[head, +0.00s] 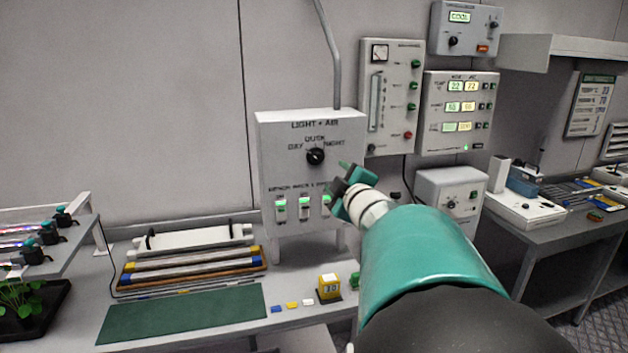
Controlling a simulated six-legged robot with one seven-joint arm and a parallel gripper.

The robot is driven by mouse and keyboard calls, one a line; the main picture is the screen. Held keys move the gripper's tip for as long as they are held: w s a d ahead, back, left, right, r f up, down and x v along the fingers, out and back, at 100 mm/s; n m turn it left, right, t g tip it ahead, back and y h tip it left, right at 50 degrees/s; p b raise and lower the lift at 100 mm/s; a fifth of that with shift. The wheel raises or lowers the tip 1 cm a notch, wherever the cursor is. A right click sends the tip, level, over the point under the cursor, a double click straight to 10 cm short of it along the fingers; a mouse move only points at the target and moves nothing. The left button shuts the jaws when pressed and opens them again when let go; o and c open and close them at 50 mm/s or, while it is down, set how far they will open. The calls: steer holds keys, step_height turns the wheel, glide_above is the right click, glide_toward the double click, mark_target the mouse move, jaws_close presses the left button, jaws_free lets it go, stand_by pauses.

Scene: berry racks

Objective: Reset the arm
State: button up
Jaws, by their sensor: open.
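My arm reaches in from the lower right in the head view, a large teal link leading to a white-ringed wrist. My gripper (340,178) is at its end, small and dark teal, in front of the right side of the grey "LIGHT + AIR" panel (283,153). It is open and I see nothing held in it. The panel has a black rotary knob (315,156) above a row of switches with lit green parts (304,207). The gripper is below and right of the knob and partly covers the rightmost switch. I cannot tell whether it touches the panel.
More control boxes (392,95) hang on the wall at upper right. The bench (225,328) carries a green mat (183,315), stacked bars (190,262) and a yellow cube (329,287). A plant tray (45,325) is at left, a second table (575,245) at right.

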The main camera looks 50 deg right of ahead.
steer(key=a+f+m+g+y, duration=0.2)
steer(key=a+f+m, duration=0.1)
steer(key=a, duration=0.8)
steer(key=a+f+m+g+y, duration=0.1)
steer(key=a+f+m+g, duration=0.2)
steer(key=a, duration=0.8)
steer(key=s+a+f+g+y, duration=0.2)
steer(key=s+a+f, duration=0.2)
steer(key=a, duration=0.5)
steer(key=s+a+f+g+y, duration=0.2)
steer(key=s+a+f+y, duration=0.1)
steer(key=s+a, duration=0.5)
steer(key=shift+s+a+f+g+y, duration=0.2)
steer(key=shift+a+f+g+y, duration=0.15)
steer(key=shift+a+f, duration=0.55)
